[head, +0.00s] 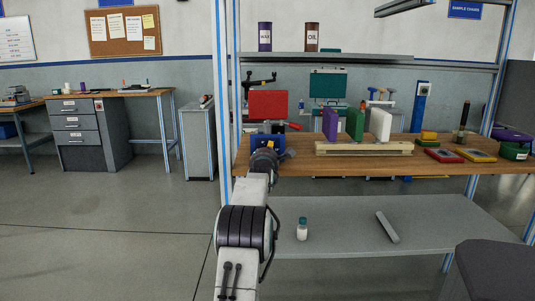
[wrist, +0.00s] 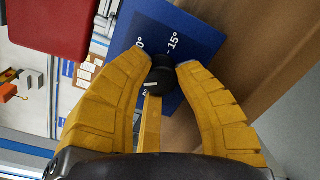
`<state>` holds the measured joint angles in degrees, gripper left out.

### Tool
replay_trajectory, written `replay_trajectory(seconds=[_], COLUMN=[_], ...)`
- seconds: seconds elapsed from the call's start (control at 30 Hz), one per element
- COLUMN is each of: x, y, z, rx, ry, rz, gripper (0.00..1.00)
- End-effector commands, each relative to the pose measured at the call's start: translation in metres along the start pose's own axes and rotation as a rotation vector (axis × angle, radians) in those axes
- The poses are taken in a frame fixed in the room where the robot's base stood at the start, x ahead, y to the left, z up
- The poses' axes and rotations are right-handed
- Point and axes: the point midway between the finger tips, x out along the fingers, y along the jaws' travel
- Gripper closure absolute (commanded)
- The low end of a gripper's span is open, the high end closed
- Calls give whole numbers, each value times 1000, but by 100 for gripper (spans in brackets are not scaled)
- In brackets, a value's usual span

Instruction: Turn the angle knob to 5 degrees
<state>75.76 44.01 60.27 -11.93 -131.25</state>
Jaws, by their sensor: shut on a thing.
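The angle knob (wrist: 165,80) is a small black round knob with a short white mark, on the face of a blue box (wrist: 197,37). White print on the box reads "15°", with a partly hidden "0°" to its left. My gripper (wrist: 165,66) has its two yellow fingers closed around the knob, one on each side. A narrow yellow strip (wrist: 151,122) shows between the fingers below the knob. Which degree mark the knob points at cannot be told. In the head view the blue box (head: 259,141) stands at the bench's left end, with my gripper (head: 271,153) in front, hiding the knob.
The wooden bench top (head: 300,165) carries a red panel (head: 268,104) behind the blue box. To the right is a pale wooden rack (head: 363,149) with purple, green and white blocks. A lower grey shelf (head: 340,225) holds a small bottle (head: 302,230) and a grey bar.

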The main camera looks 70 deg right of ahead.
Motion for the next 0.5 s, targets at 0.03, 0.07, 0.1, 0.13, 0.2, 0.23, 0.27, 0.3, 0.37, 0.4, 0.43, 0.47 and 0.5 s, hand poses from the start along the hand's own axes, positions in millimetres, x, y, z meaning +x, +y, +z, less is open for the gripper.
replay_trajectory(seconds=[0.03,0.07,0.1,0.13,0.2,0.23,0.27,0.3,0.37,0.4,0.43,0.47,0.5], x=[0,0,0,0,0,0,0,0,0,0,0,0,0], y=[3,3,4,4,4,3,3,3,2,2,2,2,1], z=[1,1,1,1,1,1,1,1,0,0,0,0,0], rx=[-1,-1,-1,-1,-1,-1,-2,-2,-2,-2,-2,-2,-2], ry=[-3,-3,-3,-3,-3,-3,-3,-2,-2,-2,-2,-1,-1], rz=[6,7,7,7,7,7,6,5,4,4,4,3,3], gripper=[100,100,100,100,64,61,58,55,49,46,43,43,43])
